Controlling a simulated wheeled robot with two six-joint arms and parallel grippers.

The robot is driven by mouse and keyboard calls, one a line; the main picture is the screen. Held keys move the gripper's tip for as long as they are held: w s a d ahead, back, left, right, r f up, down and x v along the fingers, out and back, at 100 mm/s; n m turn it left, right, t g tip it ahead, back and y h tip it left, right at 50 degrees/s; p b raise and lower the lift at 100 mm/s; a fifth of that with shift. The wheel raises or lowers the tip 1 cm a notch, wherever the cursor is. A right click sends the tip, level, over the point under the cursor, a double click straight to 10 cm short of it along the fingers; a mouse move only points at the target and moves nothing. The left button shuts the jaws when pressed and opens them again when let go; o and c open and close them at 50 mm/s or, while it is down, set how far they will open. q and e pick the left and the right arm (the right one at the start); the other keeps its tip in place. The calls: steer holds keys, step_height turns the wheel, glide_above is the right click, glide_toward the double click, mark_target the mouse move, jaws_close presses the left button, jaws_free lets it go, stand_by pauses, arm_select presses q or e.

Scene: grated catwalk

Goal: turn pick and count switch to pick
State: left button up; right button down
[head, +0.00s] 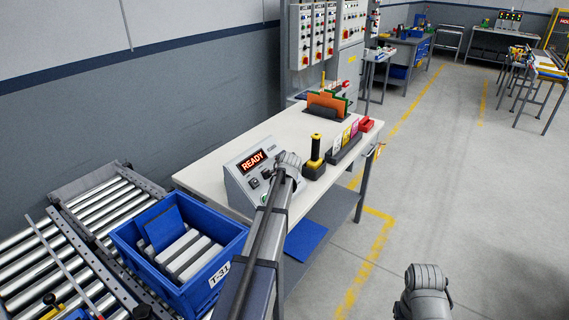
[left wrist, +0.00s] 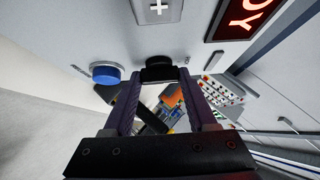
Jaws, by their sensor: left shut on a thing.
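The grey sloped console (head: 236,188) stands on the near end of the workbench, with a red lit display (head: 253,160) reading READY. In the left wrist view the black switch knob (left wrist: 158,63) sits on the console face between the fingertips of my left gripper (left wrist: 160,76), which is shut on it. The knob's pointing direction and labels cannot be made out. A blue button (left wrist: 106,72) is beside the knob, apart from the fingers. In the head view my left arm covers the console's right part and hides the gripper. My right gripper is out of view.
A blue tote (head: 222,262) with grey and blue items stands on the roller conveyor (head: 25,262) at left. A black and yellow hand tool (head: 315,153) and a bin row (head: 345,146) stand right of the console. The floor at right is open.

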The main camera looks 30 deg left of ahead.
arm_select(q)
steer(key=o, duration=1.4)
steer(key=shift+c, duration=0.2)
steer(key=p+v, duration=0.4)
steer(key=v, duration=0.3)
steer(key=shift+s+d+r, duration=0.2)
steer(key=shift+s, duration=0.1)
